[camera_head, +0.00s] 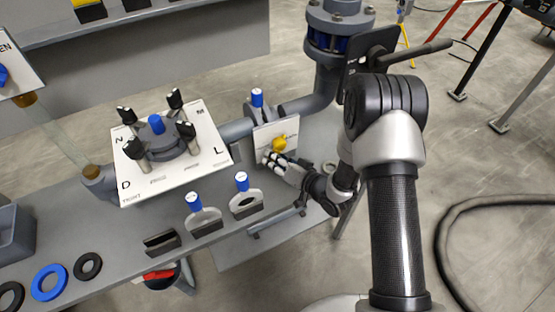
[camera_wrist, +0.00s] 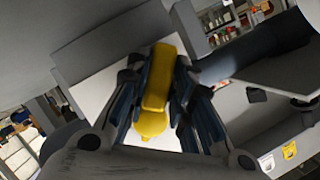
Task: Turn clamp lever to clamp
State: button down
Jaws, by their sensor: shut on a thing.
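The yellow clamp lever (camera_head: 281,144) sits on a small white plate (camera_head: 262,133) on the pipe, right of the larger lettered panel. In the wrist view the yellow lever (camera_wrist: 157,85) lies between my two fingers. My gripper (camera_head: 272,160) is at the lever, and in the wrist view my gripper (camera_wrist: 158,95) is shut on it from both sides. The small plate's markings cannot be read, as my fingers and the lever cover part of it.
A white lettered panel (camera_head: 205,165) with several black clamps and a blue knob stands left of the lever. Blue-topped plates (camera_head: 203,217) stand on the grey bench in front. Rings (camera_head: 49,283) lie at the bench's lower left. A vertical pipe flange (camera_head: 340,17) rises behind my arm.

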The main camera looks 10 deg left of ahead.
jog(key=shift+a+r+m, duration=0.15)
jog(key=shift+r+m, duration=0.1)
jog(key=shift+m, duration=0.15)
jog(key=shift+y, duration=0.3)
jog(key=c, duration=1.4)
grip_release()
jog(key=shift+s, duration=0.1)
jog(key=v, duration=1.1)
jog(key=shift+s+d+r, duration=0.15)
jog(key=shift+s+d, duration=0.1)
jog(key=shift+d, duration=0.05)
